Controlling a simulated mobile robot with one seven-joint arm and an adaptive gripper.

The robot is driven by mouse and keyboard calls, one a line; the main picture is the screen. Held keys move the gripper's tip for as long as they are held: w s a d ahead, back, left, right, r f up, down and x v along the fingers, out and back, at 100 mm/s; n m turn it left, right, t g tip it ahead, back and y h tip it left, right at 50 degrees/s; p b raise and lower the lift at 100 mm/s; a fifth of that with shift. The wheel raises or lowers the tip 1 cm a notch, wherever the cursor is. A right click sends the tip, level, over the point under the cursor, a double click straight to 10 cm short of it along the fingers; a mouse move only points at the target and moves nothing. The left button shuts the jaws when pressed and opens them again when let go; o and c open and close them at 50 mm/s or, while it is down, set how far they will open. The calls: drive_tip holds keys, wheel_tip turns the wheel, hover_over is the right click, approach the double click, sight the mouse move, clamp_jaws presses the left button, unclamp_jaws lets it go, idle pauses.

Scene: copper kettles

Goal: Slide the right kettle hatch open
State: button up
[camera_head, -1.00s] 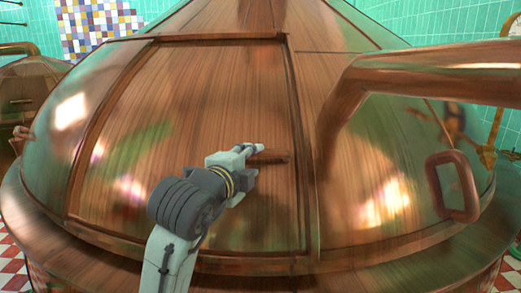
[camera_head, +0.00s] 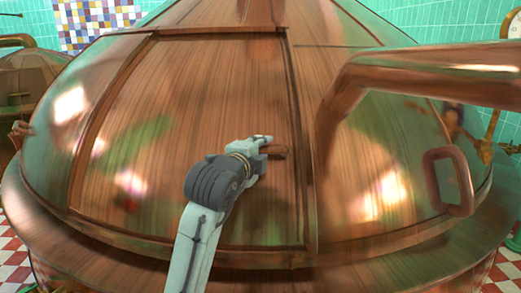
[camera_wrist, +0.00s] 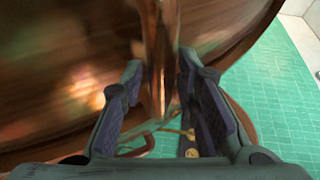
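The right kettle (camera_head: 385,150) is the large copper dome filling the head view. Its hatch (camera_head: 200,100) is a broad wood-grained copper panel inside a raised frame and looks shut. A short bar handle (camera_head: 279,152) sticks out near the hatch's right edge. My gripper (camera_head: 264,141) is at the handle's left end, with the handle's right part showing past it. In the wrist view my fingers (camera_wrist: 162,80) are spread, with a copper bar (camera_wrist: 160,45) between them, seemingly the handle. Contact with the fingers cannot be told.
A thick bent copper pipe (camera_head: 420,75) rises right of the hatch, with a ring-shaped copper loop (camera_head: 448,182) below it. A second, smaller kettle (camera_head: 30,75) stands at the far left. Green tiled walls (camera_head: 400,18) lie behind.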

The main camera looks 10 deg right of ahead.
clamp_jaws()
idle(0.5)
